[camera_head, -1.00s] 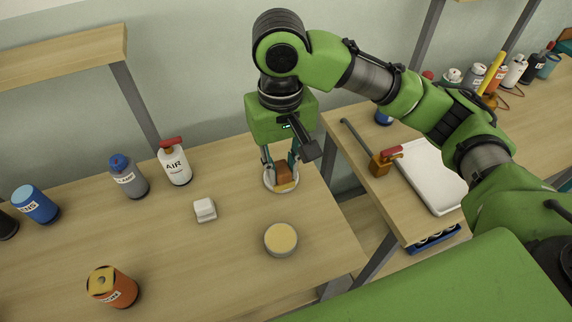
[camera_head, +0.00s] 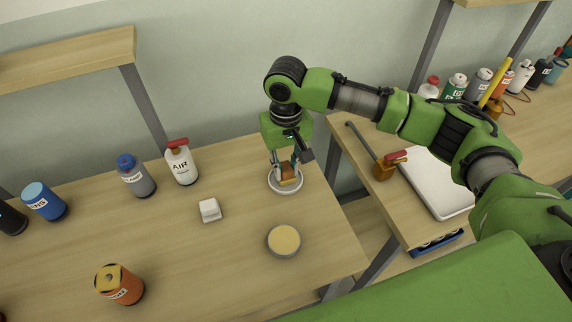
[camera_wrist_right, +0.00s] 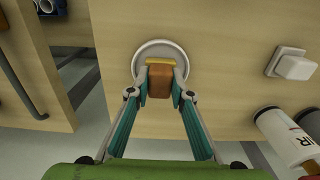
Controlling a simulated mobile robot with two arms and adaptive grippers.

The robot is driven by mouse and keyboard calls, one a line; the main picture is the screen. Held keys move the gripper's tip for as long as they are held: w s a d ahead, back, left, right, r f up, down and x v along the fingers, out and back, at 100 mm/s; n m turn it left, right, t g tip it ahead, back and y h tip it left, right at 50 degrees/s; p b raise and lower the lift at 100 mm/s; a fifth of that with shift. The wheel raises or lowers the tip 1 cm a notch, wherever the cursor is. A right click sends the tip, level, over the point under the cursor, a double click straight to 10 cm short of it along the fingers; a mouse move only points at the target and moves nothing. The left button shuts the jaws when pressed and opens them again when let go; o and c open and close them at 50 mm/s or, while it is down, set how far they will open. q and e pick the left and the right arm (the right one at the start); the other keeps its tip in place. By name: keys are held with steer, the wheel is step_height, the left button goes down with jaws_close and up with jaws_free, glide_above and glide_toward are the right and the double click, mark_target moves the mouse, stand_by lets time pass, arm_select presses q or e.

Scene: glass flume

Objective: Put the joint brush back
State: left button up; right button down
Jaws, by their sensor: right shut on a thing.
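The joint brush (camera_head: 289,174) is a small brown block with a yellow edge. My right gripper (camera_head: 286,171) is shut on it, pointing down, with one finger on each side. The brush is at a round white dish (camera_head: 287,191) near the back right of the left table. In the wrist view the brush (camera_wrist_right: 160,83) lies between the fingertips, in front of the dish (camera_wrist_right: 143,50), its yellow edge over the dish's middle. I cannot tell if it touches the dish floor. My left gripper is not in view.
A round tin with a yellow top (camera_head: 284,240) and a white block (camera_head: 210,210) stand nearby. A white AIR bottle (camera_head: 182,163) and a grey bottle (camera_head: 137,176) stand left. A gap separates this table from the right one, with a white tray (camera_head: 440,182).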

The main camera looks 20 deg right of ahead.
mark_target(286, 167)
steer(key=c, duration=1.8)
jaws_free()
steer(key=shift+f, duration=0.1)
step_height(286, 167, up, 12)
steer(key=shift+r+b, duration=0.2)
steer(key=shift+b, duration=0.25)
